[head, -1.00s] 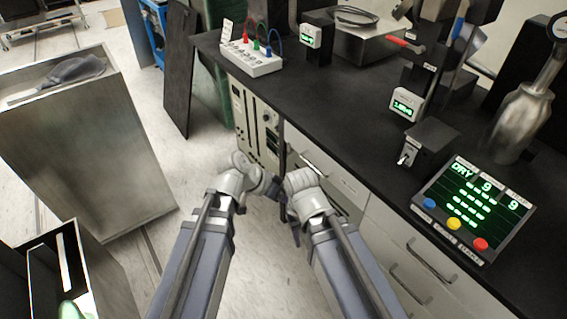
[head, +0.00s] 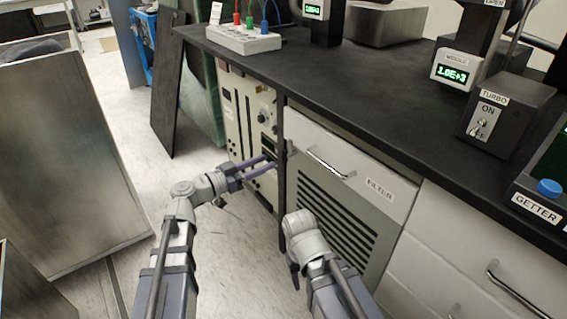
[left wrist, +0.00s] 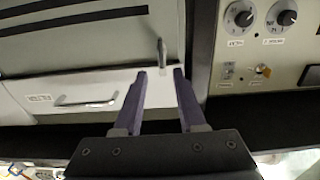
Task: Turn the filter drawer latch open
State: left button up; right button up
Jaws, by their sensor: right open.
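The filter drawer (head: 345,155) is a white front with a bar handle, a FILTER label and a slatted grille below; it looks shut. Its latch (head: 291,147) is a small grey lever at the drawer's left edge. In the left wrist view the drawer appears upside down and the latch (left wrist: 162,52) stands upright in the picture. My left gripper (head: 271,166) is open, its purple fingers pointing at the cabinet just left of and below the latch. In the wrist view the latch shows between and beyond the fingertips (left wrist: 160,73), apparently untouched. My right gripper (head: 294,272) is open, low before the grille, its fingers mostly hidden.
A panel with knobs (head: 252,115) stands left of the drawer. The black worktop (head: 370,85) overhangs above, with a turbo switch box (head: 506,110) on it. A metal cabinet (head: 65,150) stands at left. Floor between is clear.

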aim_at(282, 154)
pick_arm(q)
jog(key=x, duration=0.7)
jog(key=shift+w+d, duration=0.25)
jog(key=shift+w, duration=0.1)
grip_shut()
dwell(0.5)
